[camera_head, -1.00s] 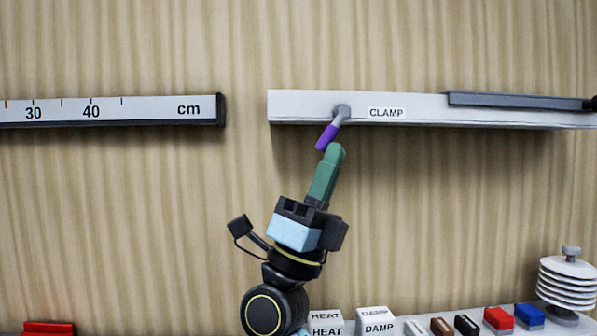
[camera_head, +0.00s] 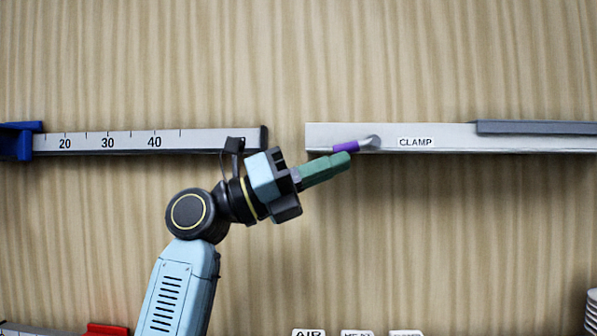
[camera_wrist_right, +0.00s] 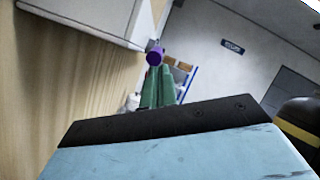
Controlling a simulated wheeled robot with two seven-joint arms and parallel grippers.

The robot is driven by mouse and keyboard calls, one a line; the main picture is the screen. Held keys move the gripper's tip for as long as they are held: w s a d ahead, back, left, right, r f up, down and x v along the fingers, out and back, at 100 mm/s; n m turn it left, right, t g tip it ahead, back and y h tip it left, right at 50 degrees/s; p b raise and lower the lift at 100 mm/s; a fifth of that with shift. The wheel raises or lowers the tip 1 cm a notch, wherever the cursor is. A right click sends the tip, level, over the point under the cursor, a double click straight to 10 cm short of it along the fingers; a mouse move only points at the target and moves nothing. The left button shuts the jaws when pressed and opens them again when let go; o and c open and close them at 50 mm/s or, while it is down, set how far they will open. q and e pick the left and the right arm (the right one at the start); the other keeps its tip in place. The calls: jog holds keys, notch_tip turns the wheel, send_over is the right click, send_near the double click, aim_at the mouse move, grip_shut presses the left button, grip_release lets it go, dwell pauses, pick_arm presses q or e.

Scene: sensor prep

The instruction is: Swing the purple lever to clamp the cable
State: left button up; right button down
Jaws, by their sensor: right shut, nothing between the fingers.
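The purple lever (camera_head: 347,146) sits on the front of the white clamp rail (camera_head: 318,130), left of the CLAMP label. It points left and slightly down from its grey pivot. My right gripper (camera_head: 345,157) has green fingers, shut and empty, with their tips at the lever's purple end from the lower left. In the right wrist view the purple end (camera_wrist_right: 154,57) shows just beyond the green fingertips (camera_wrist_right: 158,72). I cannot tell whether they touch. The cable is not clearly visible. My left gripper is not in view.
A dark grey bar (camera_head: 535,127) lies along the right part of the clamp rail. A ruler (camera_head: 190,139) with a blue slider (camera_head: 18,140) is on the wall at left. Labelled blocks (camera_head: 357,333) and a white ribbed stack (camera_head: 592,308) show along the bottom edge.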

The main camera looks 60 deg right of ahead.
jog(key=w+a+f+b, duration=0.5)
jog(key=a+f+b, duration=0.1)
jog(key=f, duration=0.1)
jog(key=shift+w+a+f, duration=0.2)
jog(key=shift+w+a, duration=0.05)
jog(key=shift+a, duration=0.15)
